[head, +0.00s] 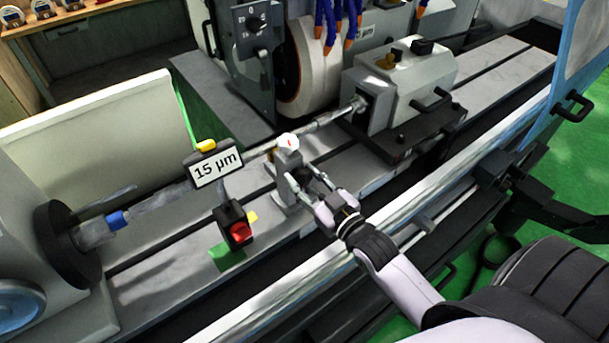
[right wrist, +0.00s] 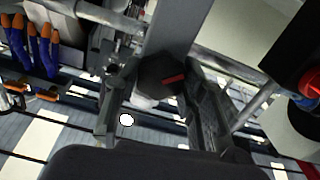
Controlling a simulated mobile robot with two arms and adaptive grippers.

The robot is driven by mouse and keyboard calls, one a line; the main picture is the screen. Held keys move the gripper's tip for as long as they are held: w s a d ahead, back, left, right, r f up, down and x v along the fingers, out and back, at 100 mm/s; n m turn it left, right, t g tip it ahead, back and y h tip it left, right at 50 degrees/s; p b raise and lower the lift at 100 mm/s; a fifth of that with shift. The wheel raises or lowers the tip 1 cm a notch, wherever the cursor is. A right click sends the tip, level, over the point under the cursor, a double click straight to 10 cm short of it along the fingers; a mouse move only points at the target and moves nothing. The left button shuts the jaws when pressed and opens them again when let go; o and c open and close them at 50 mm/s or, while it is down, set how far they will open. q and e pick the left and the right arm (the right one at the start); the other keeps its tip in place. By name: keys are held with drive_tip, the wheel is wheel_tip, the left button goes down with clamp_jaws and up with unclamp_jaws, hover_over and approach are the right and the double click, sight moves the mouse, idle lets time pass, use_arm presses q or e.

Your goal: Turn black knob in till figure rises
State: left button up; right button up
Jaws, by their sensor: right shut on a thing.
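A display (head: 216,168) reading "15 µm" stands over the workpiece in the head view. Right of it is a grey upright post (head: 290,178) with a small white dial on top. The black knob (right wrist: 158,80) with a red mark shows in the right wrist view, in front of the grey post. My right gripper (head: 312,187) reaches the post from the front right. In the right wrist view its fingers (right wrist: 160,95) are on both sides of the knob, shut on it. In the head view the knob is hidden by the gripper. My left gripper is out of view.
A black block with a red button (head: 239,232) stands left of the post. A long shaft (head: 330,120) runs behind the post to the grey tailstock (head: 400,85). The grinding wheel (head: 302,70) and blue-orange nozzles are behind. A shiny rail (head: 290,298) crosses in front.

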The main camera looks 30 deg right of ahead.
drive_tip(key=shift+m, duration=0.3)
drive_tip(key=o, duration=1.2)
drive_tip(key=s, duration=0.4)
drive_tip(key=s+d, duration=0.1)
drive_tip(key=s, duration=0.7)
drive_tip(key=shift+d, duration=0.3)
